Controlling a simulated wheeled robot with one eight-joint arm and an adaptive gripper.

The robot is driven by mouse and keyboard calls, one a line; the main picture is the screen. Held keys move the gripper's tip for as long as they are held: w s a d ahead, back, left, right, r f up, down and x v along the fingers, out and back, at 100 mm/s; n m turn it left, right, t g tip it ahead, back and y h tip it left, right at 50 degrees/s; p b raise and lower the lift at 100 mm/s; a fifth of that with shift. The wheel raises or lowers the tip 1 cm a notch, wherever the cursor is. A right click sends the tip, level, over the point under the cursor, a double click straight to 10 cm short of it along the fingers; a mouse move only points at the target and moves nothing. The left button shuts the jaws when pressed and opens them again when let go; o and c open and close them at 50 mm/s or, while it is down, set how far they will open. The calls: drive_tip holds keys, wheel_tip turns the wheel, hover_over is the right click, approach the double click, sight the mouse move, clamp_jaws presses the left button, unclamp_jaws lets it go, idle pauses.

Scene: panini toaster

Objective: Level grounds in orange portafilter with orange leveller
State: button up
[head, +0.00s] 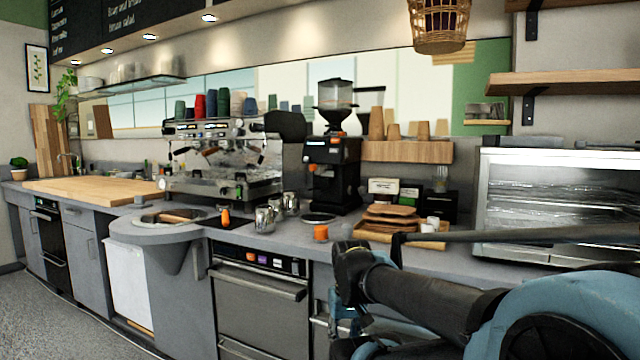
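A small orange cylinder (320,232) stands on the counter in front of the grinder and looks like the orange leveller. An upright orange piece (225,217) stands on a black mat, left of the metal jugs. It may be the handle of the orange portafilter; its basket and any grounds in it cannot be made out. My arm (420,295) is folded at the lower right, in front of the counter. Nothing shows my arm touching either orange thing.
An espresso machine (220,160), a black grinder (332,165) and metal jugs (265,218) stand on the counter. Wooden trays (392,217) lie right of the leveller, and a large metal toaster (556,205) stands at the right. The wooden board (90,190) at left is clear.

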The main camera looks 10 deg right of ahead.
drive_tip(key=shift+o, duration=0.8)
drive_tip(key=o, duration=0.6)
drive_tip(key=shift+s+r, duration=0.1)
drive_tip(key=shift+r, duration=0.85)
drive_tip(key=shift+c, duration=0.2)
wheel_tip(320, 180, up, 34)
drive_tip(key=m+g, duration=0.2)
drive_tip(key=m, duration=1.6)
hover_over(321, 227)
wheel_tip(321, 227, down, 17)
drive_tip(key=shift+s+f, duration=0.1)
drive_tip(key=shift+f, duration=0.1)
drive_tip(key=shift+c, duration=0.6)
drive_tip(key=c, duration=1.2)
drive_tip(key=o, duration=0.9)
